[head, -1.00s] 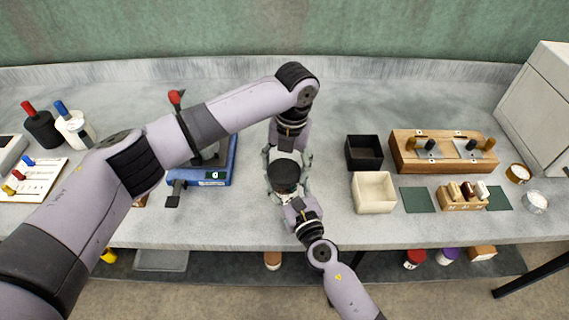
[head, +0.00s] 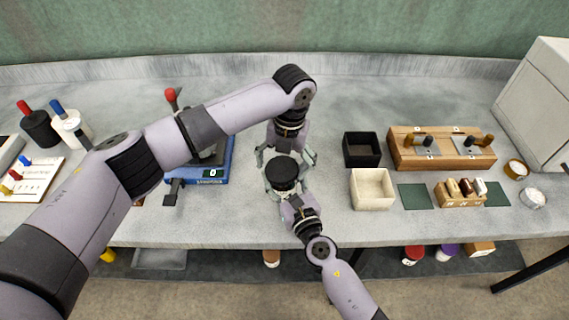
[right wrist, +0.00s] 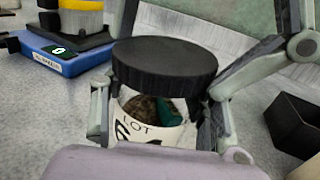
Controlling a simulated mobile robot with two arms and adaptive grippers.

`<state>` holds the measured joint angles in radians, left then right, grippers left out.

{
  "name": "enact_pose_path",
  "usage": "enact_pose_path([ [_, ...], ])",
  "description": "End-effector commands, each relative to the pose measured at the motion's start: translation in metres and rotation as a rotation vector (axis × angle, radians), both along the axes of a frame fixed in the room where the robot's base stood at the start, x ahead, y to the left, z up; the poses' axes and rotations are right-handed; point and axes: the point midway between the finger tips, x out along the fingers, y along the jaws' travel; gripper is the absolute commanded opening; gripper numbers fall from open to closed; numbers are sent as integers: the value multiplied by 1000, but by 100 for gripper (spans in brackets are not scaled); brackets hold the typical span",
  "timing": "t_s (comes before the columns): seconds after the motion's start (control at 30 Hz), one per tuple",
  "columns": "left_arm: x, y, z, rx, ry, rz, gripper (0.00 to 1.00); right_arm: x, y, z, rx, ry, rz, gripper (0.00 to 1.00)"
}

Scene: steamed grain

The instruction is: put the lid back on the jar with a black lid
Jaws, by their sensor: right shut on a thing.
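The black lid (head: 282,173) sits at the top of the jar; it also shows in the right wrist view (right wrist: 164,66). The jar (right wrist: 150,125) has a pale label reading "LOT" and brown and teal contents. It is upright between the fingers of my right gripper (head: 283,192), which is shut on it. My left gripper (head: 287,159) is open around the lid, its fingers spread on either side, apart from it.
A blue scale (head: 205,170) stands left of the jar. A black box (head: 362,150) and a cream box (head: 372,190) stand to the right. A wooden block with handled tools (head: 440,150) lies farther right. Bench is clear between jar and boxes.

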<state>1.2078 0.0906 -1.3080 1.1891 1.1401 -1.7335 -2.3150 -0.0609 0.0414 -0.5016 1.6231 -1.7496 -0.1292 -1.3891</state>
Motion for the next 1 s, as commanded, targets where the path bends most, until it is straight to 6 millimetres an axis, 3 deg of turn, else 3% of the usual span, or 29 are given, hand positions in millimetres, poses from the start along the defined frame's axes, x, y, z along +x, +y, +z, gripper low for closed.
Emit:
enact_pose_path([
  [0.8, -1, -2, 3, -5, 0, -4, 82, 0, 0, 1, 5, 1, 0, 4],
  [1.0, 1, -4, 17, -8, -2, -4, 82, 0, 0, 1, 5, 1, 0, 4],
])
